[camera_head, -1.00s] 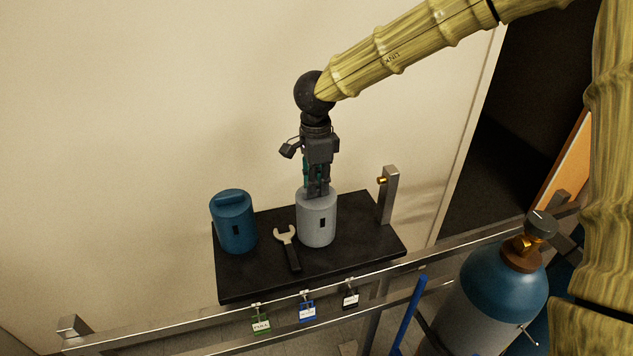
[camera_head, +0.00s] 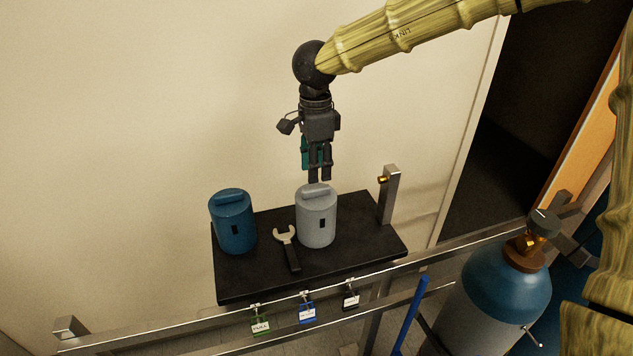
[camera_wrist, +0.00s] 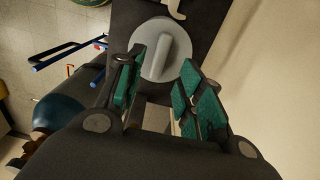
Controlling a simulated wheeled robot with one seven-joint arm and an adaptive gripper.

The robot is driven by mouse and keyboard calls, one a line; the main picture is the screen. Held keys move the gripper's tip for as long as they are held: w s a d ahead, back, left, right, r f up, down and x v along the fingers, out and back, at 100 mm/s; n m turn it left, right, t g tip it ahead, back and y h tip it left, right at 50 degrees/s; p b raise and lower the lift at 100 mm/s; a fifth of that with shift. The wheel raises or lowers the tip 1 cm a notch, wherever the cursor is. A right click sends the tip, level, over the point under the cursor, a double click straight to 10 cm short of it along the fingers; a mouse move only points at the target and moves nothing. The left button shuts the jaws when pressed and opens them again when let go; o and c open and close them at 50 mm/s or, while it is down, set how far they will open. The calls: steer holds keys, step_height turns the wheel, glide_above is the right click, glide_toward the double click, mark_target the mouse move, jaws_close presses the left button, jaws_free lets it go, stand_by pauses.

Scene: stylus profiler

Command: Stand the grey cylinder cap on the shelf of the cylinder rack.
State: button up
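The grey cylinder cap (camera_head: 316,222) stands upright on the black shelf (camera_head: 345,262) of the cylinder rack, right of the wrench. Its top ridge faces up. My gripper (camera_head: 319,178) is just above the cap, pointing down, and appears clear of it. In the wrist view the cap (camera_wrist: 161,50) shows beyond the green-padded fingers (camera_wrist: 157,88), which are spread apart with nothing between them.
A blue cap (camera_head: 234,222) stands at the shelf's left end. A wrench (camera_head: 289,250) lies between the caps. A metal post (camera_head: 390,195) rises at the right. Several tags hang on the front rail, and a blue-topped gas cylinder (camera_head: 505,285) stands at right.

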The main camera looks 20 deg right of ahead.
step_height(320, 180, up, 7)
steer(key=b, duration=0.1)
steer(key=shift+r, duration=0.1)
stand_by(0.4)
